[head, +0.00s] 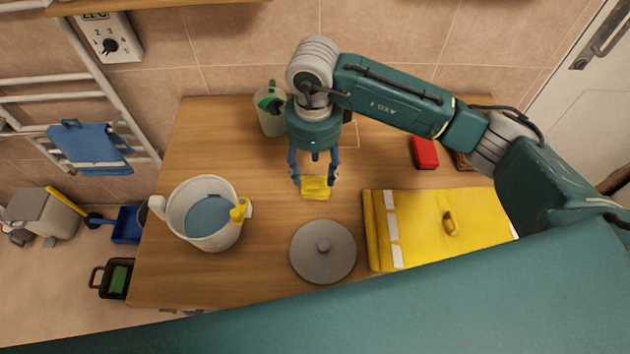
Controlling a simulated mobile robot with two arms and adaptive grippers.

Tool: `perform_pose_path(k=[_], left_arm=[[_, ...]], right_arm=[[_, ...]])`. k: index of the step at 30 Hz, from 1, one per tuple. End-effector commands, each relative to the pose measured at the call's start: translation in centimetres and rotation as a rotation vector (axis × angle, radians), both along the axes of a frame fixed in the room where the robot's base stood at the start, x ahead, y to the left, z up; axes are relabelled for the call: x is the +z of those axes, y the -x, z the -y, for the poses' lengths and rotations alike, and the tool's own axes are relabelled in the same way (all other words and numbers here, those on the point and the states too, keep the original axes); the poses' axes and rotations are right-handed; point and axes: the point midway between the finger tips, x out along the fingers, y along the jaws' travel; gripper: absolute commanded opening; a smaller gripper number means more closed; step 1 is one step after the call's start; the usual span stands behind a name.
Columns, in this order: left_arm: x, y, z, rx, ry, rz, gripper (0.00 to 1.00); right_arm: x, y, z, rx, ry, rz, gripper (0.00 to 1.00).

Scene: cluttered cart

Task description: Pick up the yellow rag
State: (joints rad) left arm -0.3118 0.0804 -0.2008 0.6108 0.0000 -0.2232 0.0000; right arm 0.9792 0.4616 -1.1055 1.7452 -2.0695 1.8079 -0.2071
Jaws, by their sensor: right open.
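The yellow rag (315,188) is a small piece lying on the wooden top, near its middle. My right gripper (314,181) points down over it from the back, with its two blue fingers spread apart, one to each side of the rag. The fingers look open, and whether they touch the rag cannot be told from this angle. My left gripper is not in view.
A round grey lid (323,252) lies just in front of the rag.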

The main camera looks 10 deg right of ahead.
Motion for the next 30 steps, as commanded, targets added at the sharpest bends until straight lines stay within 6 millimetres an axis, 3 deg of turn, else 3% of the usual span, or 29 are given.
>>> perform_pose_path(k=[5,15,23,30], left_arm=[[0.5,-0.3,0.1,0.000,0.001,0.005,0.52],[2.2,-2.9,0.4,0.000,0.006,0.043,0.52],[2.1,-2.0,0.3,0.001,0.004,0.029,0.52],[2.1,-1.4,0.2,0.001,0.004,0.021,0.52]], right_arm=[[-1.2,0.0,0.1,-0.001,0.000,-0.002,0.53],[-5.7,-0.2,0.4,0.000,0.001,-0.001,0.53],[-6.1,-0.3,0.4,0.000,0.000,0.000,0.53],[-6.1,-0.3,0.4,0.000,0.000,0.000,0.08]])
